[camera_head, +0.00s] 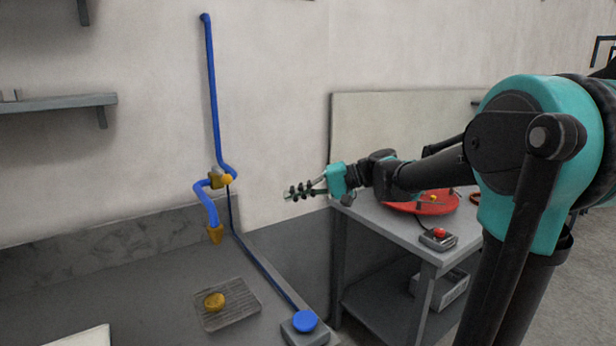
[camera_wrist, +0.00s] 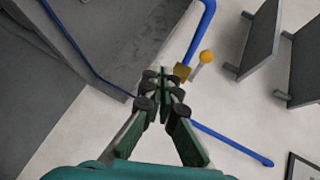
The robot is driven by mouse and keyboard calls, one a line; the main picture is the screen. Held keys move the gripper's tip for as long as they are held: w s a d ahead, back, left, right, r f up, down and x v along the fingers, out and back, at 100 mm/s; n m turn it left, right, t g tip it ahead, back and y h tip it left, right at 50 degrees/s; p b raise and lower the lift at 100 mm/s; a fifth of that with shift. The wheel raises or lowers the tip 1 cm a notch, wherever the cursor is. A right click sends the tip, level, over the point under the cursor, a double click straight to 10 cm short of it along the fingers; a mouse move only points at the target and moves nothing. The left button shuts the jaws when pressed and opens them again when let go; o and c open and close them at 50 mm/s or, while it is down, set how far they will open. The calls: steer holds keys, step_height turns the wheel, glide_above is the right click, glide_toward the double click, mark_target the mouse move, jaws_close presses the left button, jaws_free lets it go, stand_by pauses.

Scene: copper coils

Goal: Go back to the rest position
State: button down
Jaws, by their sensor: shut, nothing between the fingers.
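My gripper (camera_head: 288,194) is in the middle of the head view, reaching left from my teal and black arm. It is in the air in front of the wall, to the right of the blue pipe (camera_head: 213,100). In the wrist view my gripper (camera_wrist: 164,75) has its fingertips together, with nothing seen between them. The blue pipe (camera_wrist: 228,143) passes behind the fingers there, with a yellow knob (camera_wrist: 206,57) just beyond the tips. I cannot tell the exact gap between the gripper and the pipe.
A grey counter (camera_head: 150,285) holds a grate (camera_head: 240,308) with a yellow-orange piece (camera_head: 214,301) and a blue button (camera_head: 305,321). Right of it, a grey table (camera_head: 395,228) carries a red round object (camera_head: 440,205) and a red button box (camera_head: 438,239). A shelf (camera_head: 60,103) is at left.

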steer(key=s+d+f+m+t+h, duration=0.1)
steer(key=s+d+f+h, duration=0.3)
steer(key=f, duration=0.5)
steer(key=s+d+f+t+h, duration=0.1)
steer(key=s+d+f+h, duration=0.2)
steer(key=d+f, duration=0.5)
steer(key=s+d+f+t+h, duration=0.1)
steer(key=s+d+f+h, duration=0.6)
steer(key=s+d+f, duration=0.3)
steer(key=d+f, duration=0.3)
steer(key=d, duration=0.1)
steer(key=shift+d+f+t, duration=0.25)
steer(key=shift+d+t, duration=0.1)
steer(key=shift+t, duration=0.05)
